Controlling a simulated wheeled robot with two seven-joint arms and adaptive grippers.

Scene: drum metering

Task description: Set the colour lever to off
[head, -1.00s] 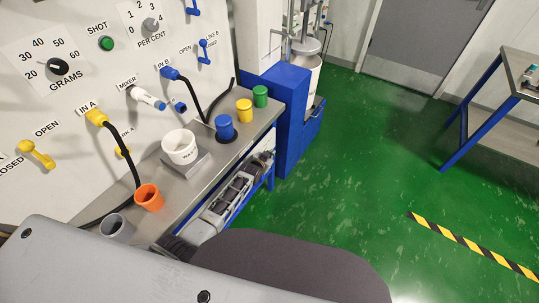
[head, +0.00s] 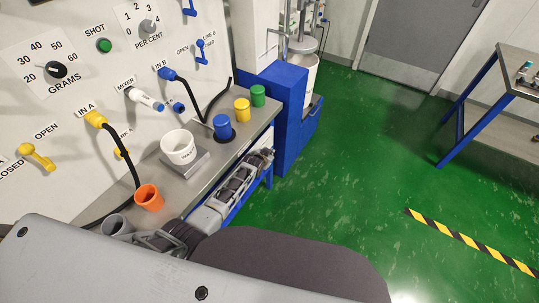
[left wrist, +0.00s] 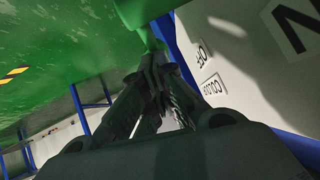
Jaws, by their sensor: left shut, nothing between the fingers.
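The labels OFF and COLOUR (left wrist: 211,86) show upside down on the white panel in the left wrist view. A green, lever-like piece (left wrist: 136,14) hangs at the top of that view, its narrow end just beyond my left fingertips. I cannot tell whether they touch. My left gripper (left wrist: 156,62) is shut and empty, close to the panel. The colour lever is not seen in the head view. My right gripper is not in view.
The bench (head: 200,175) carries a grey cup (head: 116,226), an orange cup (head: 149,198), a white container (head: 179,148) and blue, yellow and green cups. Yellow and blue levers and hoses stick out from the panel. Green floor is open to the right.

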